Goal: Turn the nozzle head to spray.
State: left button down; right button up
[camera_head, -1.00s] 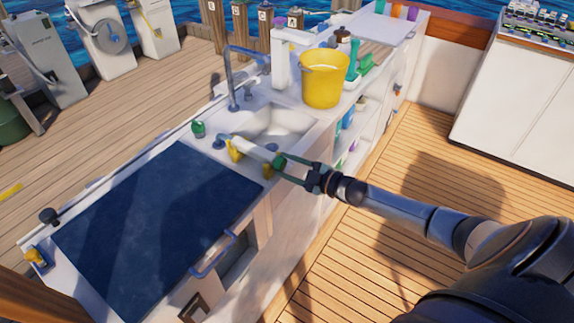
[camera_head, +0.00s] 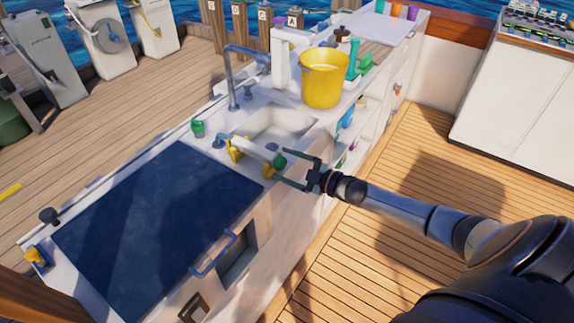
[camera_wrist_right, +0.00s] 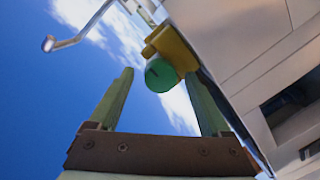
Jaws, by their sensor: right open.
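The nozzle is a pale tube (camera_head: 257,153) lying across yellow holders at the front of the sink. Its green rounded head (camera_head: 280,161) faces the deck side. In the right wrist view the green head (camera_wrist_right: 160,75) shows a dark line on its end face, with a yellow holder (camera_wrist_right: 172,47) behind it. My right gripper (camera_head: 302,168) is open and empty, with fingers spread wide just off the green head. In the wrist view the head appears between the fingertips; I cannot tell whether they touch it. My left gripper is not in view.
A yellow bucket (camera_head: 324,80) stands on the counter behind the sink (camera_head: 272,124). A curved tap (camera_head: 231,78) and a green knob (camera_head: 198,127) are beside the sink. A dark hatch cover (camera_head: 155,225) lies left. The wooden deck (camera_head: 350,260) in front of the counter is clear.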

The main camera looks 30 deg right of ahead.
jog(key=shift+s, duration=0.1)
jog(key=p+v, duration=0.1)
jog(key=v, duration=1.1)
jog(key=shift+s, duration=0.15)
dwell(0.3)
jog(key=s+a+f+m+g+h+p, duration=0.1)
jog(key=s+a+f+m+g, duration=0.1)
jog(key=s+a, duration=0.3)
jog(key=s+a+f+m+g+h, duration=0.2)
jog(key=s+a+f+m, duration=0.3)
jog(key=a, duration=0.5)
jog(key=s+a+f+m+g+h+p, duration=0.1)
jog(key=s+a+f+m+g, duration=0.1)
jog(key=s+a+f+m, duration=0.2)
jog(key=s+a, duration=0.1)
jog(key=a, duration=0.2)
jog(key=shift+s+a+f+p, duration=0.15)
jog(key=shift+a+f+p, duration=0.05)
jog(key=shift+a+p, duration=0.1)
